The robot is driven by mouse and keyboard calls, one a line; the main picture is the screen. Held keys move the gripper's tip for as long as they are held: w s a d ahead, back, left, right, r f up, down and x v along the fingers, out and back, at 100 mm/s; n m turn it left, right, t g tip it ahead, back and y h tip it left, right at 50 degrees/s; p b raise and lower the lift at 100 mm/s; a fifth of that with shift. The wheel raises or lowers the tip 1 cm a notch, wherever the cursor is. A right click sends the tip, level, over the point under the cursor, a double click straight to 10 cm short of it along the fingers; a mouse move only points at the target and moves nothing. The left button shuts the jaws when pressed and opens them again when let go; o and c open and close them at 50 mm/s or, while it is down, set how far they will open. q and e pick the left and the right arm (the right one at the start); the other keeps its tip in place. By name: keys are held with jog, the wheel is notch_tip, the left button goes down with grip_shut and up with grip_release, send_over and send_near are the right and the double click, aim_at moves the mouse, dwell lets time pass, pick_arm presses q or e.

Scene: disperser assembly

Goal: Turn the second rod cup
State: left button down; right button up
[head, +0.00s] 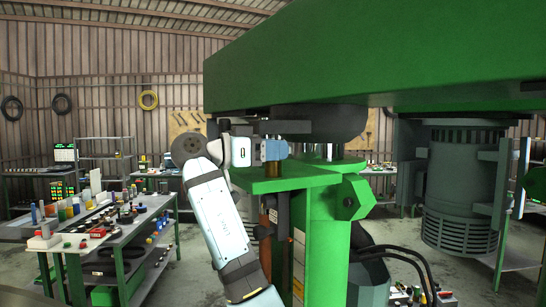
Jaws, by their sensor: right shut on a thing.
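My right gripper (276,151) reaches in over a green ledge of the large green machine (380,65), beneath its overhanging beam. It is shut around the upper part of a small brownish, upright cylinder, which I take to be the rod cup (272,169). The cup stands on the green ledge (285,182). The gripper hides the cup's top, so I cannot tell how far it is turned. A second rod cup cannot be made out clearly. My left gripper is out of view.
The green beam hangs close above my right gripper. A dark motor-like cylinder (463,190) hangs on the right. Black hoses (400,253) curve below the ledge. A workbench (115,235) with many small parts stands at the left, with open floor beyond it.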

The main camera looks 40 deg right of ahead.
jog(key=shift+m+g, duration=0.6)
jog(key=shift+g, duration=0.3)
jog(key=o, duration=0.9)
jog(key=b+v, duration=0.1)
jog(key=v, duration=0.3)
jog(key=b+v, duration=0.1)
jog(key=v, duration=0.4)
jog(key=b+v, duration=0.1)
jog(key=v, duration=0.3)
jog(key=shift+w+a+r, duration=0.1)
jog(key=shift+a+r, duration=0.15)
jog(key=shift+a, duration=0.15)
